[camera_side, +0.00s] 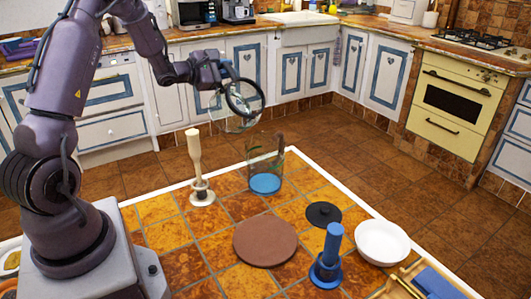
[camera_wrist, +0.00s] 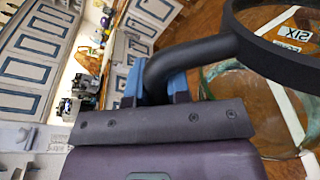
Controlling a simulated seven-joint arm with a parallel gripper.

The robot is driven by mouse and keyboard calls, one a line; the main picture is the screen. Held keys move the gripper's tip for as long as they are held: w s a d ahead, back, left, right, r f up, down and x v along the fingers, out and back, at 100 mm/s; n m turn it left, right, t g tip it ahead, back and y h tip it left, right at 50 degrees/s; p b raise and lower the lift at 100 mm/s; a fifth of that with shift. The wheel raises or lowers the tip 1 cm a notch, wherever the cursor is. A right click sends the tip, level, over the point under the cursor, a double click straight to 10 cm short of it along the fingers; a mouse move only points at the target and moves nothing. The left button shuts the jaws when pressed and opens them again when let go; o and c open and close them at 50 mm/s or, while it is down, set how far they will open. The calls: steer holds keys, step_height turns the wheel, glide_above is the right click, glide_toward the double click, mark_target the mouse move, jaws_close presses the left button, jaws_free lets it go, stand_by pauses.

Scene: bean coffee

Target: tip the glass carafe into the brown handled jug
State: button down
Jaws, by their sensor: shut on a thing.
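My gripper (camera_wrist: 150,88) is shut on the black handle (camera_wrist: 200,52) of the glass carafe. In the side view the carafe (camera_side: 220,117) hangs in the air, tilted, with its black ring rim (camera_side: 228,92) turned partly toward the camera. The clear jug (camera_side: 279,160) stands upright on the tiled table below the carafe and slightly to its right. The carafe and jug look apart. No stream between them is visible.
A brown disc (camera_side: 265,240), black lid (camera_side: 324,214), blue tool (camera_side: 331,247) and white bowl (camera_side: 382,242) lie nearer the camera. The air right of the carafe is clear.

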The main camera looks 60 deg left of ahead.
steer(key=s+a+f+n+b, duration=0.1)
steer(key=a+f+n, duration=0.3)
steer(key=f, duration=0.4)
steer(key=s+a+f+n+t+b, duration=0.1)
steer(key=a+f+n, duration=0.3)
steer(key=f, duration=0.4)
steer(key=shift+a+f+n+t+h+b, duration=0.3)
steer(key=shift+a+h+b, duration=0.1)
steer(key=shift+b, duration=0.35)
